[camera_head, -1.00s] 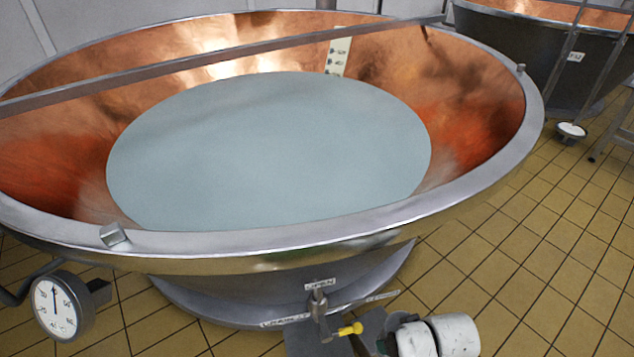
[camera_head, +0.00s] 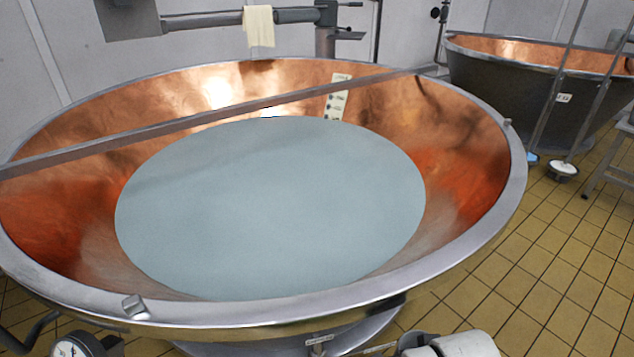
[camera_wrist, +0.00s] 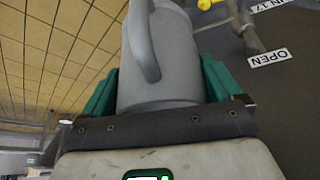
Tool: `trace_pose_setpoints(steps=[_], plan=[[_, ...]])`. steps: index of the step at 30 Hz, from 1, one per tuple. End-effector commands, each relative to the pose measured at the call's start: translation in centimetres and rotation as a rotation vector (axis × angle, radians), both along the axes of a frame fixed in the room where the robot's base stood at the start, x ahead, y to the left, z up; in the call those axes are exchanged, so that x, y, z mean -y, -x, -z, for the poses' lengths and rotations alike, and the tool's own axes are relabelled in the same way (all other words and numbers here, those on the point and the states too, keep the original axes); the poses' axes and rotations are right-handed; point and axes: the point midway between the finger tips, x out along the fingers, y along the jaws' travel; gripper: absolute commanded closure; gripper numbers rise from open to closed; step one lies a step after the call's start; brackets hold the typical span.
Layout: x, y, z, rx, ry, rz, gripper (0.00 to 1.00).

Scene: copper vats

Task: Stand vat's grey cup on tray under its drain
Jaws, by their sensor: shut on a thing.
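The grey cup (camera_wrist: 175,60), with its curved handle, sits between the green fingers of my gripper (camera_wrist: 160,84) in the wrist view. The gripper is shut on it. The copper vat (camera_head: 480,240) of pale liquid fills most of the head view. In the wrist view its drain fitting (camera_wrist: 243,22), with a yellow part and an OPEN label, is up and right of the cup, apart from it. In the head view only the drain's top (camera_head: 318,345) shows at the bottom edge. I cannot make out the tray in either current view.
A round dial gauge (camera_head: 72,348) hangs at the vat's lower left. A second copper vat (camera_head: 545,95) on legs stands at the back right, beside a grey stand (camera_head: 615,160).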

Motion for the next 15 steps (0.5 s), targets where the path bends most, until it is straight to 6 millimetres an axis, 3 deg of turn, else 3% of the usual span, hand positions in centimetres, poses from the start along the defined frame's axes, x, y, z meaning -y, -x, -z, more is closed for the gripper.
trace_pose_setpoints(steps=[1,15], plan=[[0.0,0.1,-2.0,-0.002,0.0,-0.001,0.41],[0.0,0.9,-8.8,-0.001,0.0,-0.001,0.41]])
